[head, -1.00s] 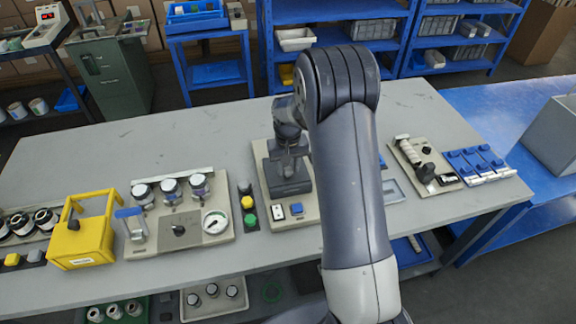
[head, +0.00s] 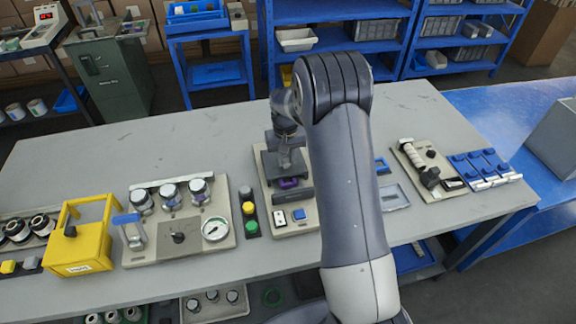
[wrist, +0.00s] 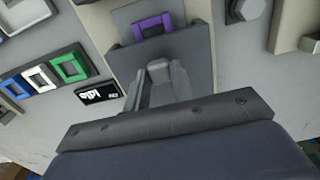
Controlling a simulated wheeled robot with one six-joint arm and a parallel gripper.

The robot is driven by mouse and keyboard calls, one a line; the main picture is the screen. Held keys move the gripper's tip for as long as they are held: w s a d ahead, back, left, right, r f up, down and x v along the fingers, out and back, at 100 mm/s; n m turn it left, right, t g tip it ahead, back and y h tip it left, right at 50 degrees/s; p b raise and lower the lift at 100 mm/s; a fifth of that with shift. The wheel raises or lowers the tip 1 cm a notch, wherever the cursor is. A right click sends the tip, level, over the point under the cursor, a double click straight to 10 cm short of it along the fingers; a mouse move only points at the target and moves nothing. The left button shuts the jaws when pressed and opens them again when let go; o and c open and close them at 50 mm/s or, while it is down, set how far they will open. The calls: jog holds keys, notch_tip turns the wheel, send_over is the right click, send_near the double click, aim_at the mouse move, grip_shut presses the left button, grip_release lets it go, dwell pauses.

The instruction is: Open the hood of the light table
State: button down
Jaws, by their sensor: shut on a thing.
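The light table (head: 266,208) is the beige panel at mid-bench, partly behind my arm. Its dark grey hood (head: 270,163) is tilted up, and a purple frame (head: 290,183) shows beneath and in front of it. The purple frame also shows at the top of the wrist view (wrist: 152,25). My gripper (head: 287,158) is at the hood. In the wrist view, my gripper (wrist: 159,80) has its fingers either side of a grey grip tab (wrist: 158,70) on the hood, shut on it. The hood's hinge side cannot be made out.
A white switch (head: 279,218) and a blue button (head: 298,214) sit at the panel's front. A column of coloured buttons (head: 249,208) and a gauge panel (head: 190,243) stand left. A panel with a roller (head: 413,158) stands right. The bench behind is mostly clear.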

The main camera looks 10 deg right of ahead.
jog(key=w, duration=0.7)
jog(key=shift+w, duration=0.15)
jog(key=c, duration=1.2)
grip_release()
jog(key=shift+r, duration=0.15)
notch_tip(320, 180, up, 11)
jog(key=b, duration=0.1)
jog(key=shift+f, duration=0.2)
